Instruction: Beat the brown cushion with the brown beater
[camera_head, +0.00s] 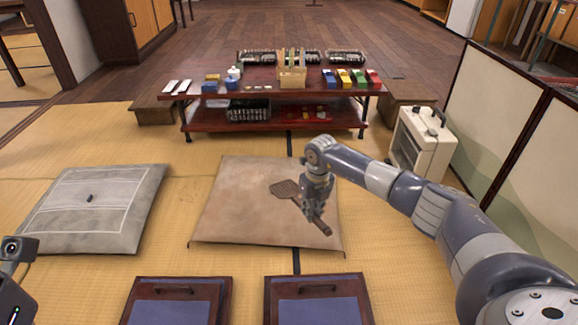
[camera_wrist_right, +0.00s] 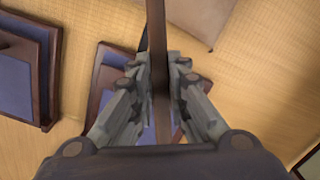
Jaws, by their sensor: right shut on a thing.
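The brown cushion (camera_head: 240,205) lies flat on the tatami in the middle of the head view. A corner of it shows at the top of the right wrist view (camera_wrist_right: 200,18). My right gripper (camera_head: 315,214) is shut on the handle of the brown beater (camera_head: 285,188), over the cushion's right part. The beater's flat head points to the far left and its handle end to the near right. In the right wrist view the handle (camera_wrist_right: 159,70) runs between the two fingers. I cannot tell whether the head touches the cushion. Only a bit of my left arm shows at the lower left.
A grey cushion (camera_head: 95,215) with a small dark object lies at the left. Two trays (camera_head: 275,300) (camera_head: 140,295) with blue surfaces stand in front. A low red table (camera_head: 270,127) with boxes is behind. A white heater (camera_head: 418,140) and a folding screen (camera_head: 492,125) are at the right.

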